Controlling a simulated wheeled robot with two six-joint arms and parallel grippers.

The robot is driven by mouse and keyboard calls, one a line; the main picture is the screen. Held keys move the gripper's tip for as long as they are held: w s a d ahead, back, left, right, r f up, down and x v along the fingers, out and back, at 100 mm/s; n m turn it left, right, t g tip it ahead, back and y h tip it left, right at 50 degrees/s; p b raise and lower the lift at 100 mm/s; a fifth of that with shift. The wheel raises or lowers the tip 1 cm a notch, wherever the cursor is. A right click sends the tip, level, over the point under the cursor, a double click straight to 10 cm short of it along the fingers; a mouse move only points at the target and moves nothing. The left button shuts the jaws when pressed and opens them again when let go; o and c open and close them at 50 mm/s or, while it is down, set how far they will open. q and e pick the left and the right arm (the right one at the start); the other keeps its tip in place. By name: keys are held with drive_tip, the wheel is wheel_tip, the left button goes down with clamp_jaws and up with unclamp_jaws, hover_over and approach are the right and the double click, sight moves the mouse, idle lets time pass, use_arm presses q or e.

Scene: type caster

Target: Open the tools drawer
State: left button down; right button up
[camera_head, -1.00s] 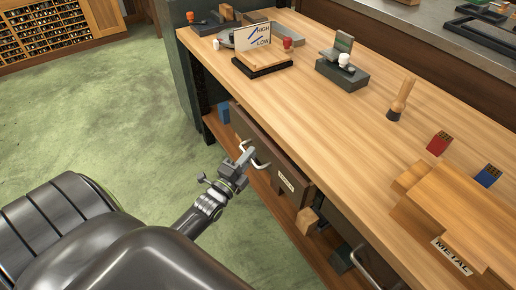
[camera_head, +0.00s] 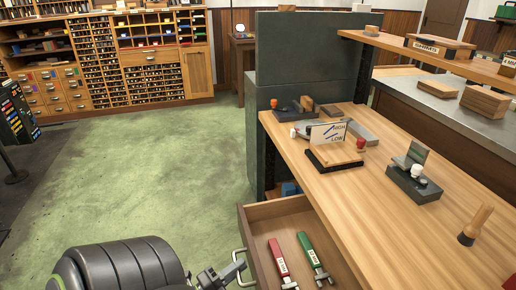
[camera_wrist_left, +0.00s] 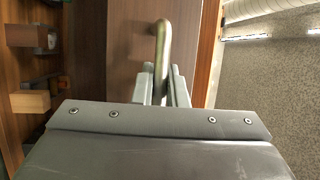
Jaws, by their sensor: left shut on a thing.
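The tools drawer (camera_head: 291,206) stands pulled out from under the wooden workbench, at the lower middle of the head view. Inside it lie a red-handled tool (camera_head: 280,260) and a green-handled tool (camera_head: 311,252), both with white labels. My left gripper (camera_head: 230,275) is at the drawer's front, shut on its metal handle (camera_head: 239,259). The left wrist view shows the handle (camera_wrist_left: 162,50) between the fingers, in front of the brown drawer front (camera_wrist_left: 135,45). My right gripper is not in view.
The workbench top (camera_head: 370,215) holds a HIGH/LOW sign (camera_head: 328,134), a dark block with a white knob (camera_head: 413,183) and a wooden-handled tool (camera_head: 475,225). A dark green cabinet (camera_head: 305,70) stands behind. The green floor at left is clear.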

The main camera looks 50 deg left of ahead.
use_arm(q)
drive_tip(key=s, duration=0.1)
drive_tip(key=s+a, duration=0.1)
drive_tip(key=s, duration=0.1)
drive_tip(key=shift+s+a, duration=0.15)
drive_tip(key=shift+s, duration=0.05)
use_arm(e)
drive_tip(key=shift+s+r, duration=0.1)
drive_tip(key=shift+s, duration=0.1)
use_arm(q)
drive_tip(key=c, duration=1.5)
unclamp_jaws()
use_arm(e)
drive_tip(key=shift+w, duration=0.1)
use_arm(q)
drive_tip(key=shift+o, duration=0.2)
